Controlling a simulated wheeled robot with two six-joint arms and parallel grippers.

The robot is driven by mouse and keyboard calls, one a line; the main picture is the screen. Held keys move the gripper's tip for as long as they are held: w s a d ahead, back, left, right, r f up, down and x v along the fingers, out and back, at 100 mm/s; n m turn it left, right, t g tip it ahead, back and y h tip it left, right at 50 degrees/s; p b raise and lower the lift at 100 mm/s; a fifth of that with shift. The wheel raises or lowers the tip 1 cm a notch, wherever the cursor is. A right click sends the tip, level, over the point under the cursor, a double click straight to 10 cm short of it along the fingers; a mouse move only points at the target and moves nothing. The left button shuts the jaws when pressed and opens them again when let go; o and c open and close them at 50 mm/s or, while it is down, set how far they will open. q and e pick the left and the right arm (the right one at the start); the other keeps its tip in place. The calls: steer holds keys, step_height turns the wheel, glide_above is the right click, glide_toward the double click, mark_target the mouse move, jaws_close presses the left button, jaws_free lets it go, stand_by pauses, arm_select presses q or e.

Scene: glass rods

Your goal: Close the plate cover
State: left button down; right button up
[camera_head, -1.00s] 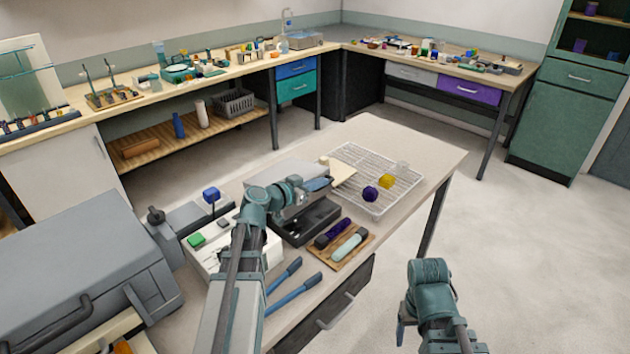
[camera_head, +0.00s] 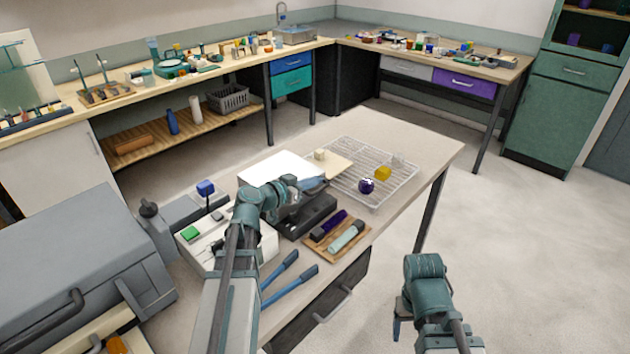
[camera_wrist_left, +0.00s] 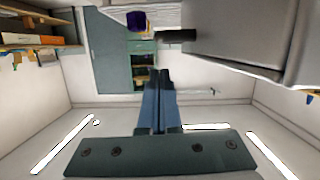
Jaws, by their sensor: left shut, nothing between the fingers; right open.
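The plate device stands on the near table, with an open dark base (camera_head: 312,217). Its plate cover (camera_head: 262,167) is a broad pale panel raised behind the base, its light face showing; the exact angle is hard to tell. My left gripper (camera_head: 318,183) is shut and empty, close in front of the cover over the back of the base. In the left wrist view the shut fingers (camera_wrist_left: 160,80) point ahead, and a large grey panel (camera_wrist_left: 250,35) fills the upper right beside them; contact cannot be told. My right gripper (camera_head: 401,316) is open, low beyond the table's front edge.
A wire rack (camera_head: 375,192) with a purple ball (camera_head: 366,186) and a yellow piece (camera_head: 382,173) lies right of the device. A wooden tray (camera_head: 336,236) with two rods is in front. A white box (camera_head: 207,240) stands left. The table's far right is clear.

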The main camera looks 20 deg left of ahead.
arm_select(q)
steer(key=p+v, duration=0.2)
steer(key=v, duration=0.9)
steer(key=shift+s, duration=0.1)
steer(key=s+d+f+m+g+h+p, duration=0.1)
steer(key=d+f+g, duration=0.3)
steer(key=d, duration=0.4)
steer(key=s+d+f+m+g+h, duration=0.1)
steer(key=s+d+f+g, duration=0.2)
steer(key=d, duration=0.5)
steer(key=s+d+f+n+g+y, duration=0.2)
steer(key=s+d+f+g+y, duration=0.5)
steer(key=s, duration=0.4)
steer(key=d+f+y, duration=0.1)
steer(key=d+y, duration=0.1)
steer(key=shift+s+d+p, duration=0.2)
steer(key=shift+d+p, duration=0.2)
